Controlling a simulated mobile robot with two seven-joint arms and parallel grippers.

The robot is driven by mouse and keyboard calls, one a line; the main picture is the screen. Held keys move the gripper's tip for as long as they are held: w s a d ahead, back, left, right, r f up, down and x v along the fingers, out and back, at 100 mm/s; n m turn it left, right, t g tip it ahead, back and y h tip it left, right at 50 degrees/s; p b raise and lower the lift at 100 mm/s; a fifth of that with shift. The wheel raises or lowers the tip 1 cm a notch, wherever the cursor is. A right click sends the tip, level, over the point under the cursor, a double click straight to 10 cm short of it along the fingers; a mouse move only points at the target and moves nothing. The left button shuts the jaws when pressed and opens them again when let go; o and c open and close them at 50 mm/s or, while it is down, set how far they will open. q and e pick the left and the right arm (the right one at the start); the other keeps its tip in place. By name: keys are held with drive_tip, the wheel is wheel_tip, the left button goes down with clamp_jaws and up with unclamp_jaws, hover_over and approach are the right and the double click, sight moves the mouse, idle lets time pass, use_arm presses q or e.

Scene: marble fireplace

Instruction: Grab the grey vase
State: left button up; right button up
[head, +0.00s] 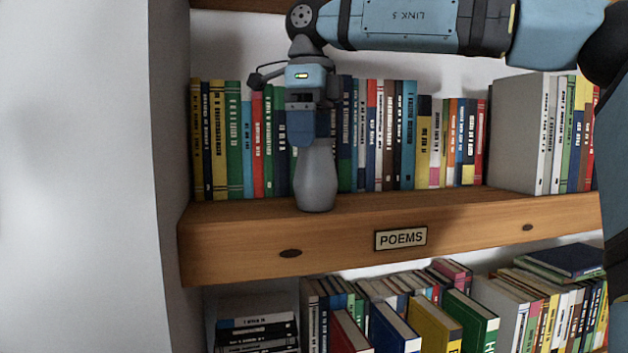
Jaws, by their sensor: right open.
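The grey vase (316,182) stands upright on the wooden shelf (340,216), close to its front edge and in front of a row of books. My right gripper (307,138) comes down from above, with its arm reaching in from the right. Its fingers are at the top of the vase and overlap its neck in the picture. The jaws are open, and the vase still rests on the shelf. The vase's upper part is hidden behind the gripper. My left gripper is not in view.
A row of upright books (408,135) fills the shelf behind the vase. A "POEMS" plate (400,239) is on the shelf's front. More books (434,322) stand on the shelf below. A white wall (80,180) is at the left. The shelf front right of the vase is clear.

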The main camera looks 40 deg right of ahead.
sight(310, 162)
drive_tip(key=shift+f+p, duration=0.6)
drive_tip(key=shift+f, duration=1.8)
drive_tip(key=shift+w, duration=0.1)
drive_tip(key=c, duration=1.2)
drive_tip(key=shift+r, duration=0.1)
